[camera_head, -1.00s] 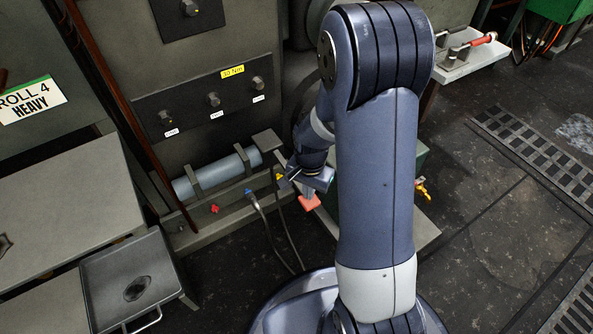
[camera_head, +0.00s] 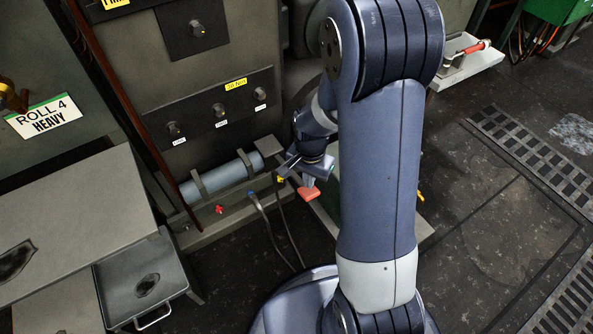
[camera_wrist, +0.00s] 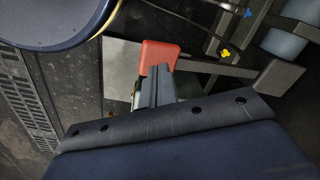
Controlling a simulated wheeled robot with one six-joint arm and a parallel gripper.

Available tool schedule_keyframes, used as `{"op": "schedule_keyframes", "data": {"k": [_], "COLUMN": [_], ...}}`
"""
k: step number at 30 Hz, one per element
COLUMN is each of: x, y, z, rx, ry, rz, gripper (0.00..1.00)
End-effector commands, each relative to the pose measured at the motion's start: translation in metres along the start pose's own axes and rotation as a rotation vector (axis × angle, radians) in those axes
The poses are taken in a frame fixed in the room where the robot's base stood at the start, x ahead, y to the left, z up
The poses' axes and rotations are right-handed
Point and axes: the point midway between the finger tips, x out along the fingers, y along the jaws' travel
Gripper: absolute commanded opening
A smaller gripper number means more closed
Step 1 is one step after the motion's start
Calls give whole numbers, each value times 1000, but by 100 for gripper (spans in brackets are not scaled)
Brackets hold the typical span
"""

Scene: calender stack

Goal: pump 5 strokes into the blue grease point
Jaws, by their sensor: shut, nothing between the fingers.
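The blue grease point (camera_head: 249,191) is a small blue fitting on the low ledge of the machine, with a dark hose end (camera_head: 254,200) at it. It also shows at the top of the wrist view (camera_wrist: 248,12). A red pad (camera_head: 309,195), seemingly the pump handle, lies just below my gripper (camera_head: 309,181). In the wrist view my shut, empty fingers (camera_wrist: 160,72) reach the edge of the red pad (camera_wrist: 158,54). Whether they touch it I cannot tell. The pump body is mostly hidden behind my arm.
A yellow fitting (camera_head: 280,179) and a red fitting (camera_head: 220,209) flank the blue one. A grey cylinder (camera_head: 225,174) lies behind them. A tray (camera_head: 170,292) stands at the lower left. Hoses hang to the floor, which is open at right.

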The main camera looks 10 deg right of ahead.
Motion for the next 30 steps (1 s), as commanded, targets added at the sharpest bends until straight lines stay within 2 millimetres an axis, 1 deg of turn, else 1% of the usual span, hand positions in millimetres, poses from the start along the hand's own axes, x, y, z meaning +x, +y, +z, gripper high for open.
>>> {"op": "schedule_keyframes", "data": {"k": [1, 11, 30], "x": [-2, 1, 38], "y": [0, 0, 0], "z": [0, 0, 0], "rx": [0, 0, 0], "ry": [0, 1, 1], "rz": [0, -1, -1], "gripper": [0, 0, 0]}}
